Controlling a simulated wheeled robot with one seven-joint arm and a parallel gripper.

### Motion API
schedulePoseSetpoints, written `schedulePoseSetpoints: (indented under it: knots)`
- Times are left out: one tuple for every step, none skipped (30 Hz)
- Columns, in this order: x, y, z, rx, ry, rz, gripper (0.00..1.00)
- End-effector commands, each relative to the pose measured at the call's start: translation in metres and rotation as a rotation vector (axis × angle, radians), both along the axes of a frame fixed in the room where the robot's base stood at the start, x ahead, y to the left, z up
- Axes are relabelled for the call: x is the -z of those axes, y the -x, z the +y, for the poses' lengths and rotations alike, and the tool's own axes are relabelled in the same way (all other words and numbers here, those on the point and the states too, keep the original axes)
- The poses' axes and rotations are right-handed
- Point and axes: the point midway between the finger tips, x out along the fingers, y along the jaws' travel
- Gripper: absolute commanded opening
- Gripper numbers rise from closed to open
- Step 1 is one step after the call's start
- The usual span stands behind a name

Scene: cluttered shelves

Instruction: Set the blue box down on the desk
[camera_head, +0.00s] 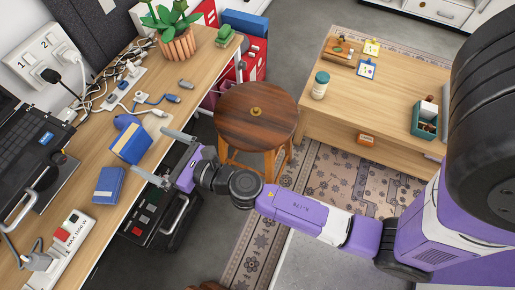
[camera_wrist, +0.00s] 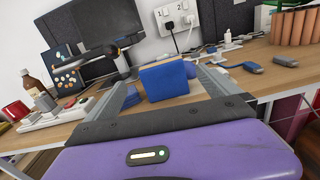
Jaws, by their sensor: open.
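A blue box (camera_head: 131,143) with a tan edge stands on the desk (camera_head: 185,100), tilted in the head view. It also shows in the wrist view (camera_wrist: 165,82), ahead of and between my fingers. My gripper (camera_head: 160,156) is open at the desk's front edge, its fingers pointing toward this box. The box looks free of the fingers, though I cannot tell the exact gap. I cannot tell which one the task names.
A blue rounded object (camera_head: 124,121) sits right behind the box. A round stool (camera_head: 256,115) is beside the desk.

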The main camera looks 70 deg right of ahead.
Motion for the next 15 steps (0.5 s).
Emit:
schedulePoseSetpoints:
  knots:
    - [0.006, 0.012, 0.001, -0.003, -0.071, 0.016, 1.0]
    - [0.008, 0.021, 0.002, -0.004, -0.135, 0.024, 1.0]
    - [0.012, 0.035, 0.003, -0.005, -0.241, 0.039, 1.0]
    - [0.014, 0.048, 0.004, -0.004, -0.335, 0.052, 1.0]
    - [0.016, 0.062, 0.006, -0.002, -0.441, 0.066, 1.0]
    - [0.018, 0.081, 0.007, 0.003, -0.592, 0.085, 1.0]
    - [0.019, 0.096, 0.008, 0.009, -0.711, 0.097, 1.0]
    - [0.019, 0.11, 0.01, 0.016, -0.831, 0.11, 1.0]
    - [0.018, 0.129, 0.01, 0.029, -0.991, 0.125, 1.0]
    - [0.016, 0.143, 0.011, 0.041, -1.111, 0.137, 1.0]
    - [0.014, 0.157, 0.011, 0.054, -1.229, 0.147, 1.0]
    - [0.011, 0.174, 0.012, 0.073, -1.388, 0.156, 1.0]
    - [0.007, 0.187, 0.012, 0.09, -1.506, 0.163, 1.0]
    - [0.003, 0.199, 0.011, 0.108, -1.624, 0.167, 1.0]
    - [-0.003, 0.215, 0.011, 0.136, -1.782, 0.17, 1.0]
